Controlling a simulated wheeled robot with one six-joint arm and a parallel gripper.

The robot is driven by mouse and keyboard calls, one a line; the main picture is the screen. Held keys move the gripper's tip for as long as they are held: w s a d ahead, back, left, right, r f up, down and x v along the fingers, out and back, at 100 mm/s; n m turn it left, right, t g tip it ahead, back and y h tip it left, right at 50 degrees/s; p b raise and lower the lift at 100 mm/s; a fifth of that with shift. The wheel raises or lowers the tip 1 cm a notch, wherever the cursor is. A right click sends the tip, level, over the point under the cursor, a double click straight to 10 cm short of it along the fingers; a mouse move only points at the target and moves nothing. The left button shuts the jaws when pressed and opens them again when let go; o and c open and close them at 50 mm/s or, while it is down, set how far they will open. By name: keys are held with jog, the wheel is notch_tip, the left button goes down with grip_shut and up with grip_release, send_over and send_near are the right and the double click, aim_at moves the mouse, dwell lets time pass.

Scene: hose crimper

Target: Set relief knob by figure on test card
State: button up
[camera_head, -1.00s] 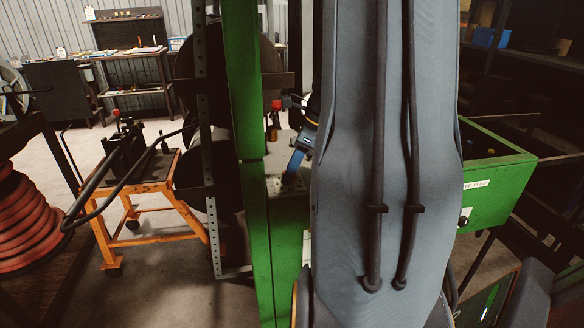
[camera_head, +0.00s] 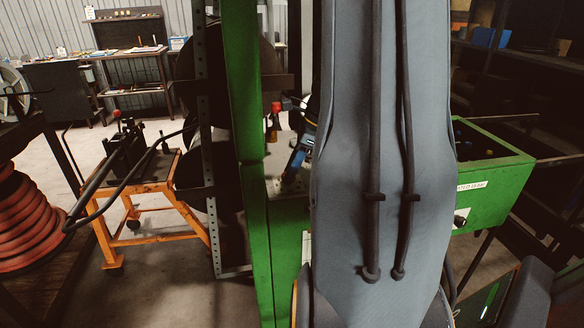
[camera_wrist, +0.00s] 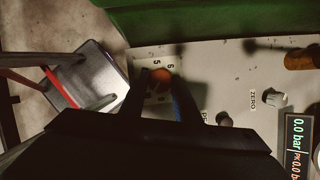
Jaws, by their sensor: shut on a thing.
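In the wrist view my gripper (camera_wrist: 163,88) is shut on an orange-brown knob (camera_wrist: 161,75) on the pale panel (camera_wrist: 215,75). The figures 5 and 6 show beside the knob; other marks of its scale are hidden by the fingers. In the head view my gripper (camera_head: 291,172) is at the panel left of my arm, with a blue part showing; the knob is hidden there. A white label (camera_head: 472,186) is on the green cabinet (camera_head: 497,190), its print too small to read surely. I cannot make out a test card.
The panel also has a ZERO knob (camera_wrist: 278,98), a dark knob (camera_wrist: 224,119) and a display (camera_wrist: 299,137) reading 0.0 bar. A red-topped fitting (camera_head: 275,107) stands near my gripper. A green post (camera_head: 248,150) rises close on the left. My arm blocks the middle of the head view.

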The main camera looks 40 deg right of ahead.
jog(key=n+g+p, duration=0.1)
jog(key=n, duration=0.1)
jog(key=n+g+y+p, duration=0.1)
jog(key=n+p, duration=0.1)
jog(key=n, duration=0.1)
jog(key=shift+w+d+r, duration=0.1)
jog(key=shift+w, duration=0.05)
jog(key=n+g+p, duration=0.1)
jog(key=n, duration=0.1)
jog(key=n+p, duration=0.1)
jog(key=n, duration=0.2)
jog(key=shift+w+g, duration=0.15)
jog(key=shift+g, duration=0.25)
jog(key=n+g, duration=0.1)
jog(key=n, duration=0.1)
jog(key=n+p, duration=0.1)
jog(key=n, duration=0.2)
jog(key=shift+w+g, duration=0.15)
jog(key=shift+g, duration=0.25)
jog(key=shift+n+g+h+p, duration=0.35)
jog(key=shift+n+g+h, duration=0.2)
jog(key=shift+n, duration=1.25)
jog(key=o, duration=1)
